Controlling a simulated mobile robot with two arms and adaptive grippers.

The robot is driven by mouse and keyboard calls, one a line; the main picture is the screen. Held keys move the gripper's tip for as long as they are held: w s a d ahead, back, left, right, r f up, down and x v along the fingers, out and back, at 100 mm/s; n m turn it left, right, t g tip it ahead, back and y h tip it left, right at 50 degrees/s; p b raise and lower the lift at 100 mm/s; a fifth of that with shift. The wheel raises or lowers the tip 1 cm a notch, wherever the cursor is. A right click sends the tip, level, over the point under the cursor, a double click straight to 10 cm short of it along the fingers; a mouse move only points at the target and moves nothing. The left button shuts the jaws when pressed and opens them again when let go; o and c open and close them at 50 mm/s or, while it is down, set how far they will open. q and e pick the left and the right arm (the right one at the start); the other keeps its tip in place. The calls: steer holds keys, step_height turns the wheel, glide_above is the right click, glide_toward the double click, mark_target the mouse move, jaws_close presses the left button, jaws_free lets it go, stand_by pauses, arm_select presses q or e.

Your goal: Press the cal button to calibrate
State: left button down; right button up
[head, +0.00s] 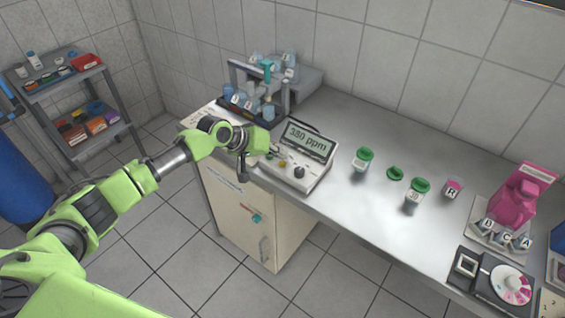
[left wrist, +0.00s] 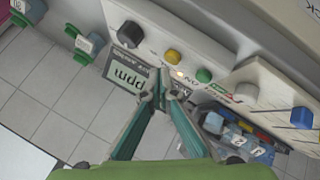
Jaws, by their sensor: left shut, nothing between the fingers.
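The meter (head: 318,170) is a white box near the left end of the steel bench, with a display (head: 307,140) reading 380 ppm. Its front has a yellow button (head: 283,162) and a black knob (head: 299,171). In the left wrist view the black knob (left wrist: 130,34), yellow button (left wrist: 173,57) and green button (left wrist: 204,75) form a row beside the display (left wrist: 127,75). I cannot read which control is labelled cal. My left gripper (head: 268,151) is shut and empty at the meter's left front; its fingertips (left wrist: 163,82) appear close to the buttons. Contact is unclear. My right gripper is out of view.
A rack of bottles (head: 265,90) stands behind the meter's left side. Green-capped jars (head: 365,159) stand to its right. The middle back of the bench is clear.

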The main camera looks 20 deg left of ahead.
mark_target(280, 163)
arm_select(q)
steer(key=shift+f, duration=0.2)
stand_by(0.6)
steer(key=shift+f, duration=0.25)
steer(key=shift+f+b, duration=0.35)
steer(key=shift+f, duration=0.15)
stand_by(0.9)
steer(key=shift+r+p, duration=0.9)
steer(key=shift+r, duration=0.05)
step_height(280, 163, up, 5)
steer(key=p, duration=0.4)
steer(key=shift+p, duration=0.4)
